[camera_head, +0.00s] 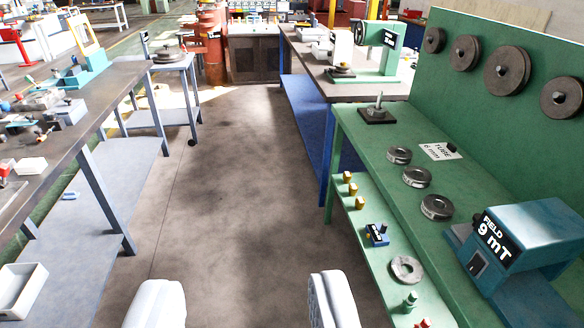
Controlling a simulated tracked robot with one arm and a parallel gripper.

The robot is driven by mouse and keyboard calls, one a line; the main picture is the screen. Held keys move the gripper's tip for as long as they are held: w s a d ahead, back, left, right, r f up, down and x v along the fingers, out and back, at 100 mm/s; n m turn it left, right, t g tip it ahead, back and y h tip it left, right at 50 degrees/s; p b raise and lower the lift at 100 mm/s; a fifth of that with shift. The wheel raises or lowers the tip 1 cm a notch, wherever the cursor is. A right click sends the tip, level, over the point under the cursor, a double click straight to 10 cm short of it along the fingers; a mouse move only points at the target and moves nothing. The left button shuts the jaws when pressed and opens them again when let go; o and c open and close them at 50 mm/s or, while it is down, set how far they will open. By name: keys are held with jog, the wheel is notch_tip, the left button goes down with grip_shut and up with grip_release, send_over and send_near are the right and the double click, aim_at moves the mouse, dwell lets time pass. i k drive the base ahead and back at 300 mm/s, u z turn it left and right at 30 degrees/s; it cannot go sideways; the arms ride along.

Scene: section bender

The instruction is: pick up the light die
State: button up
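My gripper (244,303) shows at the bottom edge as two white fingers set wide apart, with only floor between them. It is open and empty. Three round metal dies with centre holes lie in a row on the green bench at the right: a far die (399,155), a middle die (417,177) and a near die (437,207). The near one looks largest. Their rim labels are too small to read, so I cannot tell which is the light die. All are apart from my gripper, up and to its right.
A white sign (438,151) reads "TUBE 6 mm". A blue device (530,245) reading "FIELD 9 mT" stands right of the dies. A lower green shelf (362,222) holds small parts and a grey ring (406,269). Dark discs hang on the green panel. The floor aisle (230,190) is clear.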

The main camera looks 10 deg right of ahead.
aim_at(371, 111)
jog(key=z, duration=0.1)
jog(key=i, duration=1.3)
jog(key=z, duration=0.3)
jog(key=i, duration=2.2)
jog(key=z, duration=0.15)
